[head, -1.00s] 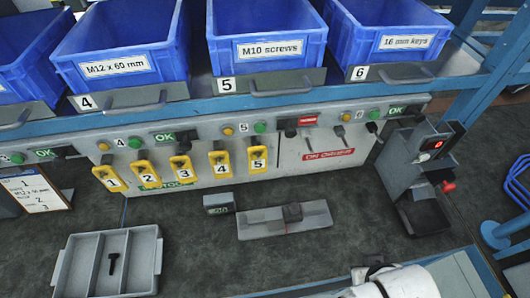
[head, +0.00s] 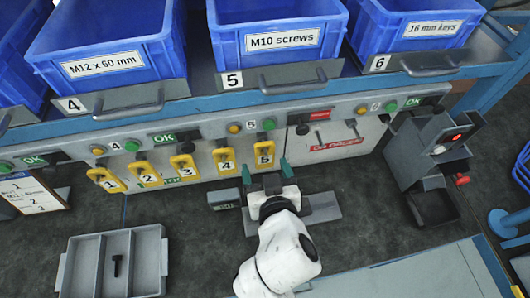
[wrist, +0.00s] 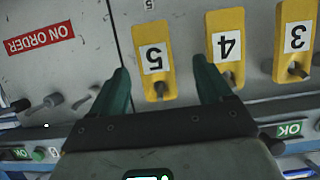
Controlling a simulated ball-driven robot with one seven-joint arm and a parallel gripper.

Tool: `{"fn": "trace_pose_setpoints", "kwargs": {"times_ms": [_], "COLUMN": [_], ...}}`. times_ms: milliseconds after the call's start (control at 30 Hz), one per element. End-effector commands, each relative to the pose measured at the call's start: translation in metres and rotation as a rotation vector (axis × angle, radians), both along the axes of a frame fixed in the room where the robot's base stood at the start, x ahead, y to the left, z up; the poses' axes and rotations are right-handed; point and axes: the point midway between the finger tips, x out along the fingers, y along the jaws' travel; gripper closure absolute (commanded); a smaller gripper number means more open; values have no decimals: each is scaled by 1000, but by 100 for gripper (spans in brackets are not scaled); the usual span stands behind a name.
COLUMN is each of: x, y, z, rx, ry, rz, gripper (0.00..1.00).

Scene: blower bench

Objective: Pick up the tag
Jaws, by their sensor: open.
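Yellow numbered tags hang in a row on the grey panel: tag 1 (head: 104,181), tag 2 (head: 146,175), tag 3 (head: 185,168), tag 4 (head: 224,161) and tag 5 (head: 264,154). My gripper (head: 266,172) is open, with green fingers spread just in front of and below tag 5. In the wrist view the tags appear upside down. There, tag 5 (wrist: 154,52) lies between the fingertips of my gripper (wrist: 161,68), nearer the left finger. Tag 4 (wrist: 227,47) is just beyond the right finger. No contact is visible.
A red ON ORDER label (head: 336,144) is right of the tags. A grey plate (head: 322,207) lies on the bench partly behind my arm. A divided grey tray (head: 146,258) holds a dark bolt. Blue bins (head: 270,38) stand above; a scanner-like station (head: 432,150) is at right.

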Motion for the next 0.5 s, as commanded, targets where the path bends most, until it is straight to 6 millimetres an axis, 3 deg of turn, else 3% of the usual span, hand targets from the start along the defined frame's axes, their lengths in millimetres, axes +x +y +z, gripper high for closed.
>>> {"fn": "trace_pose_setpoints", "kwargs": {"times_ms": [500], "x": [48], "y": [8], "z": [-20], "rx": [-1], "ry": [2], "rz": [-2], "gripper": [21]}}
